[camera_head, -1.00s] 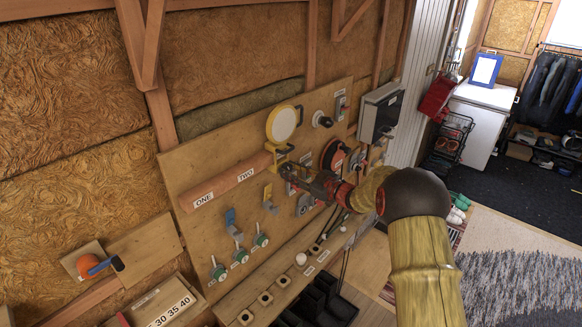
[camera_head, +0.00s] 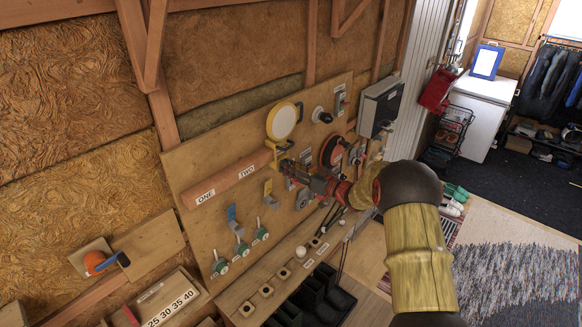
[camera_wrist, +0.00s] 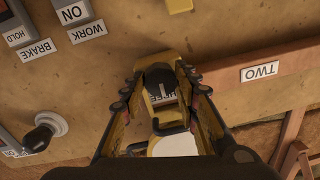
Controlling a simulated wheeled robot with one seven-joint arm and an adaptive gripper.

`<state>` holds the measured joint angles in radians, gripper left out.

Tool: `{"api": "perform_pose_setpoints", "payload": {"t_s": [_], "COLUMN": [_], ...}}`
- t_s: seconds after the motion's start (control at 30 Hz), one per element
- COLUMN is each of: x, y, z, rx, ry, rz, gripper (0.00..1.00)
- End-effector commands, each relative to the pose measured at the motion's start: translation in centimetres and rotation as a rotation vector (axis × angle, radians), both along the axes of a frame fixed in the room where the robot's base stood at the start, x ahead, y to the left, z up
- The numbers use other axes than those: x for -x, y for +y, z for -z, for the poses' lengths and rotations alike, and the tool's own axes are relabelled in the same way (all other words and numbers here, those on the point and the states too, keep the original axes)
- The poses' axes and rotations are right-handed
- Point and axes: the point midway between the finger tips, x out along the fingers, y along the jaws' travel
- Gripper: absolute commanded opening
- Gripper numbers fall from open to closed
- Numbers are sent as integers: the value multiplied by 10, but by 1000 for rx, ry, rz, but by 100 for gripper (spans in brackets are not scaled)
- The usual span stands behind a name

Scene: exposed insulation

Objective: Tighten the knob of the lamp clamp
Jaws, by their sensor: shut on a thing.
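The lamp (camera_head: 282,121), a pale disc with a yellow rim, stands above its yellow clamp (camera_head: 279,147) at the end of a reddish-brown bar. The pale lamp face also shows at the bottom of the wrist view (camera_wrist: 175,146). The clamp's dark knob (camera_wrist: 160,80) is in the middle of the wrist view. My gripper (camera_wrist: 162,75) is shut on this knob, one finger at each side. In the head view my gripper (camera_head: 287,165) reaches the clamp from the right and hides the knob.
The bar (camera_head: 225,182) marked ONE and TWO runs left from the clamp. Switches labelled WORK and BRAKE and a round black knob (camera_wrist: 45,130) are at the left of the wrist view.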

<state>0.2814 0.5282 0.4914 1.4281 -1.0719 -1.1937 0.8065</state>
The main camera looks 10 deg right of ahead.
Motion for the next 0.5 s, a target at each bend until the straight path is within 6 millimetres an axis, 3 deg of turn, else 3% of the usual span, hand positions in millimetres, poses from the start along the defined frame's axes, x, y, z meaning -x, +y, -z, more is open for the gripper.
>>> {"api": "perform_pose_setpoints", "payload": {"t_s": [0.27,0.3,0.5], "x": [1,1,1], "y": [0,0,0], "z": [4,4,3], "rx": [-1,-1,0], "ry": [7,7,4], "rz": [1,1,0], "gripper": [5,32,43]}}
